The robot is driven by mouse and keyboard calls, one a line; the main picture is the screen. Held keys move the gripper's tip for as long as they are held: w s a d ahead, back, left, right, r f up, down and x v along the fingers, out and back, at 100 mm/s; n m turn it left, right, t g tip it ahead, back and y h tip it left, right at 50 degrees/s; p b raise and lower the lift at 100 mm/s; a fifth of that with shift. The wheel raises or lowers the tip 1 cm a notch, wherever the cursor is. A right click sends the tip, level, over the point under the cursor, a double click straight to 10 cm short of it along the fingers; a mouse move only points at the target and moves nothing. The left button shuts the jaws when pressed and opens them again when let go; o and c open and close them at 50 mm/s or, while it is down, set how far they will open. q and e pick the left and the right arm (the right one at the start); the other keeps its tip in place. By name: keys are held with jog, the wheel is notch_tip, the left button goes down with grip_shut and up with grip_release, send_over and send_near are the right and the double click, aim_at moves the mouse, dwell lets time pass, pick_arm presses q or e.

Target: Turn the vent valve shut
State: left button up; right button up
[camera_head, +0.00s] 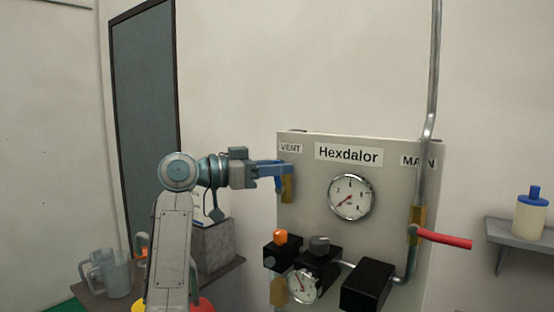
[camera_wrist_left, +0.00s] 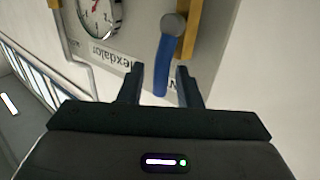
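The vent valve has a brass body (camera_head: 288,189) under the VENT label (camera_head: 290,148) on the grey panel. Its blue lever (camera_wrist_left: 163,62) shows in the left wrist view, running from a round grey pivot (camera_wrist_left: 174,24) toward my gripper, roughly alongside the brass body (camera_wrist_left: 188,35). My left gripper (camera_head: 284,168) is at the valve in the head view. In the left wrist view its fingers (camera_wrist_left: 160,88) are apart, one on each side of the lever's free end, with visible gaps. The fingers partly hide the lever in the head view. My right gripper is not in view.
The panel (camera_head: 310,215) also carries a pressure gauge (camera_head: 351,197), a red MAIN lever (camera_head: 445,238), an orange knob (camera_head: 281,237), a grey knob (camera_head: 319,242) and a lower gauge (camera_head: 304,286). A steel pipe (camera_head: 432,80) rises at right. Glass mugs (camera_head: 113,274) stand at lower left.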

pick_arm(q)
jog(key=shift+w+d, duration=0.1)
jog(key=shift+d, duration=0.05)
jog(key=shift+c, duration=0.4)
grip_shut()
jog(key=shift+f, duration=0.1)
